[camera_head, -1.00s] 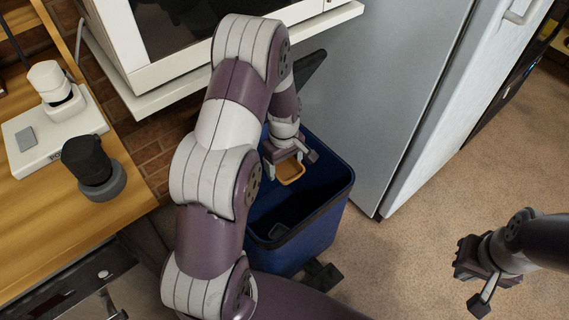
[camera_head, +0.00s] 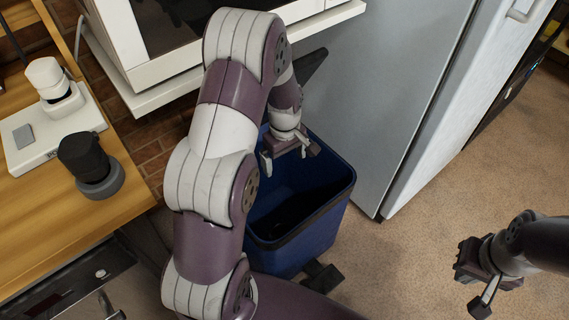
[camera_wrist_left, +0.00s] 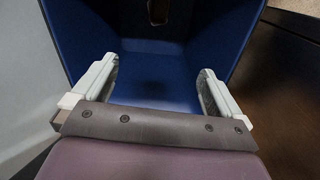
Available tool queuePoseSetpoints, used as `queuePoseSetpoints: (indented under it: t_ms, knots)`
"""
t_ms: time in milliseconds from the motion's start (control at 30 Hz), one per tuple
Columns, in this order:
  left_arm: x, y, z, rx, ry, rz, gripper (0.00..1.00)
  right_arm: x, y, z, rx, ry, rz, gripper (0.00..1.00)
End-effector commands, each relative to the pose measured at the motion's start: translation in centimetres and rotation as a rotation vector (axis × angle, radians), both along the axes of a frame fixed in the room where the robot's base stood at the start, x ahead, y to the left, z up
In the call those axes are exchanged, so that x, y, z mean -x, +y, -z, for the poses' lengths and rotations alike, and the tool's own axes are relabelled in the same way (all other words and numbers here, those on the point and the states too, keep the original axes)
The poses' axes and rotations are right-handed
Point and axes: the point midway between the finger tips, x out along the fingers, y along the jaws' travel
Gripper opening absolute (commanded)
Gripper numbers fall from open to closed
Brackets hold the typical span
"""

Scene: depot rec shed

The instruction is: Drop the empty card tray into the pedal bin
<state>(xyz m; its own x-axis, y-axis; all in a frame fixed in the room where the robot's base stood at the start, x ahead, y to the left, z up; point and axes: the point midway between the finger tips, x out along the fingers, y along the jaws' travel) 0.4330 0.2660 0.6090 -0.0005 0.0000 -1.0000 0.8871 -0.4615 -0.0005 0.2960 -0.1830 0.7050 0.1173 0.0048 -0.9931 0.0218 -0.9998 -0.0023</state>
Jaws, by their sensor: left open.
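The blue pedal bin (camera_head: 300,246) stands on the floor with its top open and its dark lid (camera_head: 312,66) raised at the back. My left gripper (camera_head: 290,153) is over the bin's mouth, pointing down. In the left wrist view its two pale fingers (camera_wrist_left: 155,88) are wide apart with nothing between them, and the bin's blue inner walls (camera_wrist_left: 155,75) show beyond. The card tray is not clearly visible. A small dark and tan patch shows at the top of that view, and I cannot tell what it is. My right gripper (camera_head: 476,279) hangs over the floor at the right.
A grey fridge (camera_head: 375,90) stands right behind the bin. A white microwave (camera_head: 190,40) on a shelf is behind my left arm. A wooden counter (camera_head: 50,225) at the left holds a white device and a dark grinder-like object (camera_head: 88,165). The carpet at right is clear.

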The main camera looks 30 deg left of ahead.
Motion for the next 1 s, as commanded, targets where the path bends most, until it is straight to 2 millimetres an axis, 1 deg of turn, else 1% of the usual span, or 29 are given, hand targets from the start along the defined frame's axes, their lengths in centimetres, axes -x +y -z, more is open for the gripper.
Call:
queuePoseSetpoints:
  t_ms: [33, 100, 200, 300, 433, 1000]
  knots:
    - [-0.1, 0.0, -2.1, 0.000, -0.004, 0.000, 1.00, 0.0, 0.0, -1.1, 0.000, 0.000, 0.000, 0.00]
    - [-0.1, 0.0, -3.9, -0.001, -0.003, 0.000, 1.00, 0.0, 0.0, -1.7, 0.000, 0.000, 0.000, 0.00]
    - [0.0, 0.0, -5.9, 0.000, -0.001, 0.000, 1.00, 0.0, 0.0, -2.3, 0.000, 0.000, 0.000, 0.00]
    - [0.0, 0.0, -7.2, 0.000, -0.001, 0.000, 1.00, 0.0, 0.0, -2.6, 0.000, 0.000, 0.000, 0.00]
    - [0.0, 0.0, -7.8, 0.000, 0.001, 0.000, 1.00, 0.0, 0.0, -2.7, 0.000, 0.000, 0.000, 0.00]
    - [0.0, 0.0, -7.7, 0.000, 0.001, 0.000, 1.00, 0.0, 0.0, -2.6, 0.000, 0.000, 0.000, 0.00]
